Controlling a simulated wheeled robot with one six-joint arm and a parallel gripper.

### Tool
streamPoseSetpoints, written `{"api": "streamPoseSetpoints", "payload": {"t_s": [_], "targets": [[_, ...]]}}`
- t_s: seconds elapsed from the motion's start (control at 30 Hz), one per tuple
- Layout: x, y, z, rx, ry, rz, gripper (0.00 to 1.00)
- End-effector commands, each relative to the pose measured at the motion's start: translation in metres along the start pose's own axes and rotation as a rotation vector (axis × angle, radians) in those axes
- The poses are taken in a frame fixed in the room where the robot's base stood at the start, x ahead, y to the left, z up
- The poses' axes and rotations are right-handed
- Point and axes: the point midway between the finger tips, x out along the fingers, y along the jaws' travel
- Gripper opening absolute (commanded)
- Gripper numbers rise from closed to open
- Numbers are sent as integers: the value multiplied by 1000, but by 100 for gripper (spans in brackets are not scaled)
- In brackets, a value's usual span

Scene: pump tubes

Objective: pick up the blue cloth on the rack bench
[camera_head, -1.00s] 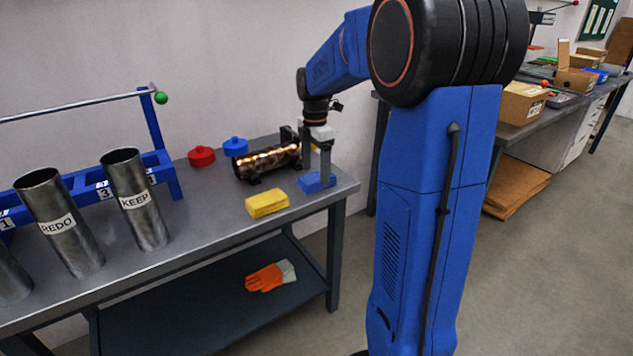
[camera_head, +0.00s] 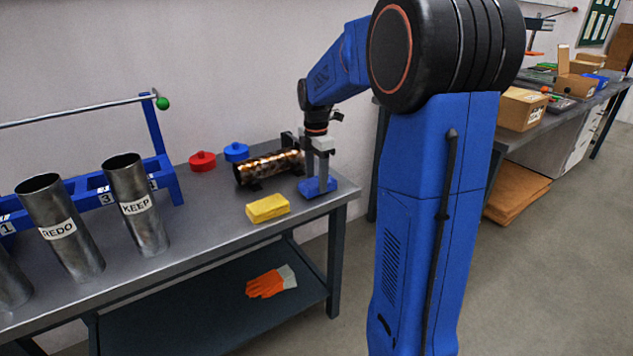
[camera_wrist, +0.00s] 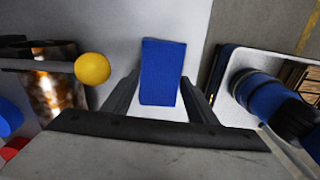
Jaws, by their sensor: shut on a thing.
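The blue cloth (camera_head: 309,191) is at the right end of the rack bench (camera_head: 215,215), behind and right of the yellow cloth. My gripper (camera_head: 319,177) points down onto it and is shut on it. In the wrist view the blue cloth (camera_wrist: 163,70) stands between my two fingers (camera_wrist: 160,98), its far part sticking out past them. The cloth looks to be at the bench top; I cannot tell whether it touches it.
A yellow cloth (camera_head: 268,208) lies in front. A shiny coppery cylinder (camera_head: 268,167) on a dark stand is close left of my gripper. Red (camera_head: 202,161) and blue (camera_head: 236,152) lidded pieces, steel tubes (camera_head: 137,205) and a blue rack (camera_head: 165,178) are farther left.

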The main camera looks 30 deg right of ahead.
Motion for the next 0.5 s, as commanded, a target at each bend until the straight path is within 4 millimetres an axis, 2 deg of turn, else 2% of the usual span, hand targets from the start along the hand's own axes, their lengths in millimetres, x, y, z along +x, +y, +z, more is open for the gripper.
{"api": "streamPoseSetpoints", "payload": {"t_s": [0.17, 0.5], "targets": [[-27, 0, 0, 0, -1, 4, 30], [-109, 1, 0, 0, -1, 5, 30]]}}
